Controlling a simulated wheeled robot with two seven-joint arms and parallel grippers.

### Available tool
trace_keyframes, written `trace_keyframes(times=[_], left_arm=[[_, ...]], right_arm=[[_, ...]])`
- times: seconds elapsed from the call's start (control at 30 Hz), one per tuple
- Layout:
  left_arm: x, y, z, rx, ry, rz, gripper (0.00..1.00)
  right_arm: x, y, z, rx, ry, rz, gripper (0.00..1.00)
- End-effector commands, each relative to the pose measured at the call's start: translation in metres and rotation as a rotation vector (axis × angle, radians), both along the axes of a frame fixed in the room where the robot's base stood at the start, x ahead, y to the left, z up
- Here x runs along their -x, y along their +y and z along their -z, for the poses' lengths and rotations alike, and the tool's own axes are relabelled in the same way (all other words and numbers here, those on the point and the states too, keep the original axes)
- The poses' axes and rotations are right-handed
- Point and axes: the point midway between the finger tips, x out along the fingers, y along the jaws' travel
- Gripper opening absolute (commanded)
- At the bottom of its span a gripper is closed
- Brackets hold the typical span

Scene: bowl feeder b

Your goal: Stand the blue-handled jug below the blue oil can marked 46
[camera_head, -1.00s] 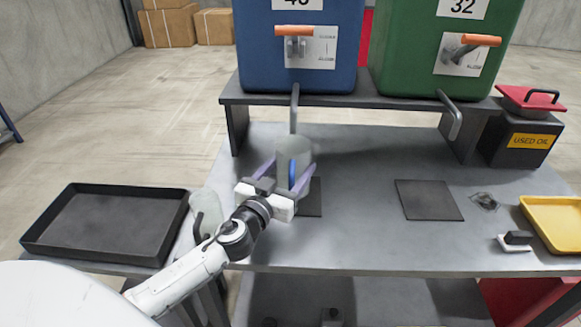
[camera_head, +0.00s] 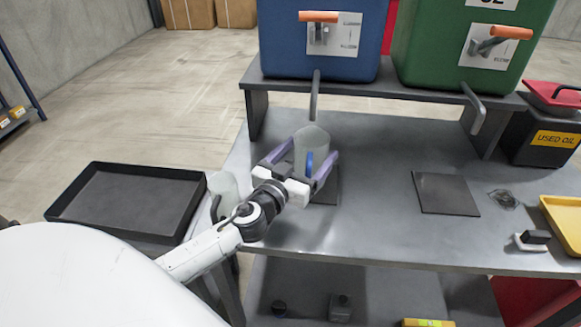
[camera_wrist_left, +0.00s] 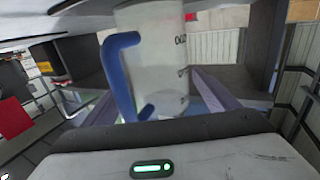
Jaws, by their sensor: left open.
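The blue oil can (camera_head: 345,60) stands on the raised shelf, its number label out of frame and its spout (camera_head: 315,95) hanging down. The pale jug with the blue handle (camera_head: 312,143) stands upright below that spout, at the dark square pad (camera_head: 328,190). My left gripper (camera_head: 307,155) is open, with one finger on each side of the jug. The left wrist view shows the jug's marked wall (camera_wrist_left: 165,70) and blue handle (camera_wrist_left: 118,75) between the fingers. The jug's exact footing on the pad is partly hidden by the gripper. My right gripper is out of view.
A green can (camera_head: 465,60) stands to the right, above a second pad (camera_head: 445,193). Another jug (camera_head: 224,190) is beside the black tray (camera_head: 75,215), close to my left arm. A used-oil box (camera_head: 545,140) and a yellow tray (camera_head: 570,235) are at right.

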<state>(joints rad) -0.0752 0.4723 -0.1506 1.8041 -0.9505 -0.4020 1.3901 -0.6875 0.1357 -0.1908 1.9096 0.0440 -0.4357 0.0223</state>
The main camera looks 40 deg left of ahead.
Motion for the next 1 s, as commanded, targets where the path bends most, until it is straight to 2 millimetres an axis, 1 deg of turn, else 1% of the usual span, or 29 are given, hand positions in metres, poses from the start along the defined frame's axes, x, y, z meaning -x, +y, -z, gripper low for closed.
trace_keyframes(times=[0.03, 0.3, 0.4, 0.5, 0.6, 0.7, 1.0], left_arm=[[0.013, -0.003, 0.006, 0.004, 0.004, 0.001, 0.81], [0.073, -0.012, 0.005, 0.005, 0.001, 0.001, 0.81], [0.09, -0.015, 0.003, 0.003, 0.001, -0.001, 0.81], [0.103, -0.017, 0.003, 0.003, 0.0, 0.0, 0.81], [0.112, -0.018, 0.002, 0.002, -0.001, 0.0, 0.81], [0.116, -0.018, 0.0, 0.002, -0.002, -0.001, 0.81], [0.116, -0.019, 0.0, 0.001, -0.003, -0.001, 0.81]], right_arm=[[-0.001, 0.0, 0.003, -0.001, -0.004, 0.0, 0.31], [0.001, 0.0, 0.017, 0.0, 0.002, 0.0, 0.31], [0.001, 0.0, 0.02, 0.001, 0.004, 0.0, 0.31], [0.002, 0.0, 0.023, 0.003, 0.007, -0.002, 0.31], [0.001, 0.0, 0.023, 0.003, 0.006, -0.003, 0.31], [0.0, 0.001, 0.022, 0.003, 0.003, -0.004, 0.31], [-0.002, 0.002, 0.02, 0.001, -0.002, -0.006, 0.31]])
